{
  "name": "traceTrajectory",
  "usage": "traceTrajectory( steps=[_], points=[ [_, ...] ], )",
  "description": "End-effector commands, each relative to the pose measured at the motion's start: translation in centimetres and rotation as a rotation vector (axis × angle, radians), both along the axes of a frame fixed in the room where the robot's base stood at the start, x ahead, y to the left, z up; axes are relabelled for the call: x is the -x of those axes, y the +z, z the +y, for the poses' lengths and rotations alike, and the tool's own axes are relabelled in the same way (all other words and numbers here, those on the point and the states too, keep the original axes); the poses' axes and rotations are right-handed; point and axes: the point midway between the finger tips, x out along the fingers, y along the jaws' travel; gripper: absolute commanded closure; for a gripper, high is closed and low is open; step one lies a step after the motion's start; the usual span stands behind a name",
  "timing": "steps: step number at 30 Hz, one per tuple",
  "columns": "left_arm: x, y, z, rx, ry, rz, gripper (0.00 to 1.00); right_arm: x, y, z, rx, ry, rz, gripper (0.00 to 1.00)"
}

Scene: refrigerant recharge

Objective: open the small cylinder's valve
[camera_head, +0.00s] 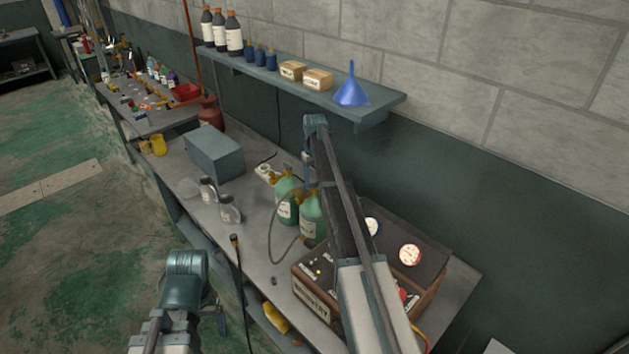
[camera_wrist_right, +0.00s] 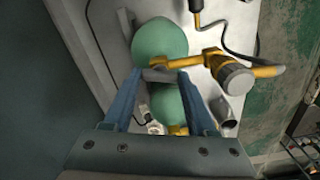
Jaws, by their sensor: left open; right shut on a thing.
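Two green cylinders with pale labels stand side by side on the bench in the head view, a rear one (camera_head: 287,208) and a front one (camera_head: 311,222). My right gripper (camera_wrist_right: 161,76) reaches down over them; my arm hides part of them in the head view. In the right wrist view its blue fingers close on a small grey valve handle (camera_wrist_right: 158,75) beside a yellow fitting (camera_wrist_right: 212,64), above the green cylinders (camera_wrist_right: 160,42). I cannot tell how far the valve is turned. My left gripper (camera_head: 207,302) is open and empty, low in front of the bench.
An open case with gauges (camera_head: 410,254) stands at the bench's right end. A grey hose (camera_head: 272,236) loops beside the cylinders. Metal canisters (camera_head: 229,208) and a grey box (camera_head: 214,151) stand to the left. A shelf with a blue funnel (camera_head: 351,90) hangs behind.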

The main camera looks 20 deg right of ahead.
Motion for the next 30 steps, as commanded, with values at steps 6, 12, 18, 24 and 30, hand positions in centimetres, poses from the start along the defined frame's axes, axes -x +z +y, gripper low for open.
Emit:
traceTrajectory(
  steps=[6,12,18,24,30],
  points=[
    [0.00,0.00,0.00,0.000,0.000,0.000,0.19,0.01,0.00,0.00,0.000,0.048,0.000,0.98],
    [0.00,0.00,0.00,0.000,0.000,0.000,0.19,0.01,0.00,0.00,0.000,0.060,0.000,0.98],
    [0.00,0.00,0.00,0.000,0.000,0.000,0.19,0.01,0.00,0.00,0.000,0.060,0.000,0.98],
    [0.00,0.00,0.00,0.000,0.000,0.000,0.19,0.01,0.00,0.00,0.000,0.059,0.000,0.23],
    [0.00,0.00,0.00,0.000,0.000,0.000,0.19,0.01,0.00,0.00,0.000,0.059,0.000,0.12]
  ],
)
